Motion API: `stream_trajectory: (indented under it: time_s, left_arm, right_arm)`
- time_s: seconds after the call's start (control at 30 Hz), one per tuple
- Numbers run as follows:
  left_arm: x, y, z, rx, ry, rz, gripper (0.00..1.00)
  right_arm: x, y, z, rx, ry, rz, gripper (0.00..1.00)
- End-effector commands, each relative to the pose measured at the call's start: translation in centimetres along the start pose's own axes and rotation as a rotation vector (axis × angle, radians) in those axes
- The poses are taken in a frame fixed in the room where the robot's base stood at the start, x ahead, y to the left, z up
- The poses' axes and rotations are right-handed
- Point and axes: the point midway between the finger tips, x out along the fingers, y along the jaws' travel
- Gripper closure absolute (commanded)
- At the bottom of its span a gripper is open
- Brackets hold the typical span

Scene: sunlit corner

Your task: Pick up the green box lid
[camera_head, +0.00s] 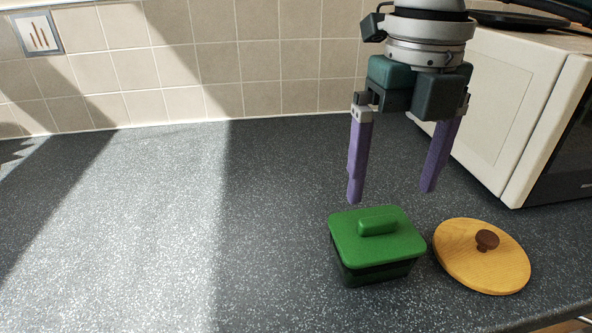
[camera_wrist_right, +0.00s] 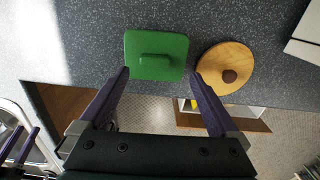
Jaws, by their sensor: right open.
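The green box lid (camera_head: 377,236) is a flat rounded rectangle with a raised block handle on top. It sits on a dark green box (camera_head: 378,272) on the counter. In the right wrist view the lid (camera_wrist_right: 157,55) shows from above, beyond the fingertips. My right gripper (camera_head: 391,197) is open and empty, pointing down. It hangs above the lid, and its two purple fingers are wide apart and clear of it. Purple fingers that seem to be my left gripper (camera_wrist_right: 19,143) show at the lower left of the wrist view; their opening is unclear.
A round wooden lid (camera_head: 481,262) with a dark knob lies just right of the box. A white microwave (camera_head: 506,104) stands behind at the right. A tiled wall (camera_head: 200,60) closes the back. The speckled counter (camera_head: 150,230) is clear to the left.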

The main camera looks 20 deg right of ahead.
Motion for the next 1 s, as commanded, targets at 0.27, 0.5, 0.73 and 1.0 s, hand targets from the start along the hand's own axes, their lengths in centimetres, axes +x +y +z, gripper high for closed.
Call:
stream_trajectory:
  time_s: [0.27,0.5,0.73,1.0]
  left_arm:
    - [-0.8,0.0,-0.2,0.0,0.0,0.0,0.5]
    - [-0.7,-0.2,-0.2,0.005,-0.001,-0.004,0.5]
    - [-0.7,-0.3,-0.2,0.01,-0.002,-0.009,0.5]
    - [-0.7,-0.3,-0.2,0.01,-0.002,-0.009,0.5]
  right_arm:
    - [3.8,0.7,0.0,-0.001,0.003,0.001,0.03]
    - [5.5,0.7,0.1,-0.004,-0.001,0.003,0.03]
    - [5.5,0.7,0.1,-0.004,-0.001,0.003,0.11]
    - [5.4,0.7,0.1,-0.003,-0.001,0.003,0.42]
